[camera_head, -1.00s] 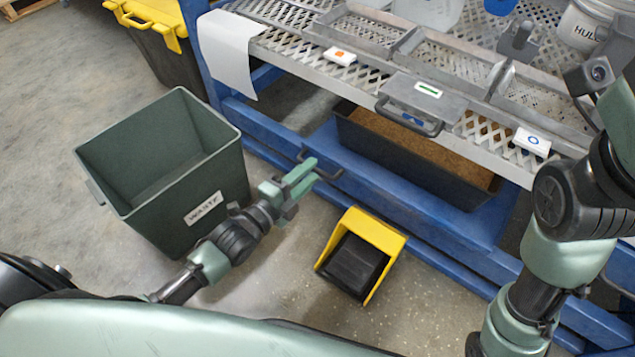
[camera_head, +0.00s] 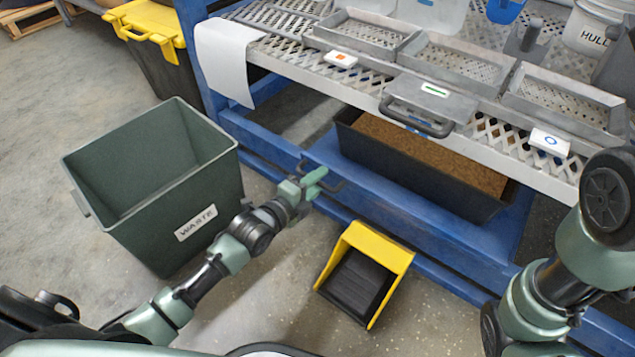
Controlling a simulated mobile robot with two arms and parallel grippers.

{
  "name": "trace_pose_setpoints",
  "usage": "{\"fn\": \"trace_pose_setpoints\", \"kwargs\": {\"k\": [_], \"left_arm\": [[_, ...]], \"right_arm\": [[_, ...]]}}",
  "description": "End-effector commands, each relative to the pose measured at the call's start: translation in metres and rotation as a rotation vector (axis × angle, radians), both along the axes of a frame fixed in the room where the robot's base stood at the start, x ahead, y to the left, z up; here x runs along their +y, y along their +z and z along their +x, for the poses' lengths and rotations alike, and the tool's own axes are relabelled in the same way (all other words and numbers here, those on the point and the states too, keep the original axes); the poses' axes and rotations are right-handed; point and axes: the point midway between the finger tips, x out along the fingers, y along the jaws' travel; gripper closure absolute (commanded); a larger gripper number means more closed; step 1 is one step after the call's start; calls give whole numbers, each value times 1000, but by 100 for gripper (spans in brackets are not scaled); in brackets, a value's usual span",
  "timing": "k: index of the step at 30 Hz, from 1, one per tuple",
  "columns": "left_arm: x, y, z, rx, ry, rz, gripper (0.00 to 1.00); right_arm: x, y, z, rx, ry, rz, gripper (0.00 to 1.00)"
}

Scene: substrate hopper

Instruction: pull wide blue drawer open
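The wide blue drawer (camera_head: 400,207) is low in the blue frame under the perforated shelf. Its dark bar handle (camera_head: 339,186) sticks out near the drawer's left end. My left gripper (camera_head: 318,183) is at this handle, with its green fingers overlapping it in the picture. I cannot tell whether the fingers are closed around the bar or only beside it. The drawer carries a black tray (camera_head: 420,172) filled with brown substrate. My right arm comes in at the lower right, and its gripper is out of the picture.
A green WASTE bin (camera_head: 185,215) stands left of my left arm. A yellow and black scoop-like bin (camera_head: 372,243) lies on the floor in front of the drawer. The perforated shelf (camera_head: 290,70) above holds grey trays and a handled grey box (camera_head: 425,102).

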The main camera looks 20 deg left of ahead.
Motion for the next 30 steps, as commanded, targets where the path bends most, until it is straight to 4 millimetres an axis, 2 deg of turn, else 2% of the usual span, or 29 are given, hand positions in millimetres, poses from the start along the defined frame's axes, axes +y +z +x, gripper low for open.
{"fn": "trace_pose_setpoints", "kwargs": {"k": [2,5,6,30], "left_arm": [[0,0,0,0,0,0,69],[0,0,0,0,0,0,97],[0,0,0,0,0,0,100],[0,0,-1,0,0,0,100]], "right_arm": [[0,0,0,0,0,0,64],[0,0,0,0,0,0,64],[0,0,0,-1,0,0,64],[0,0,0,-1,0,0,64]]}}
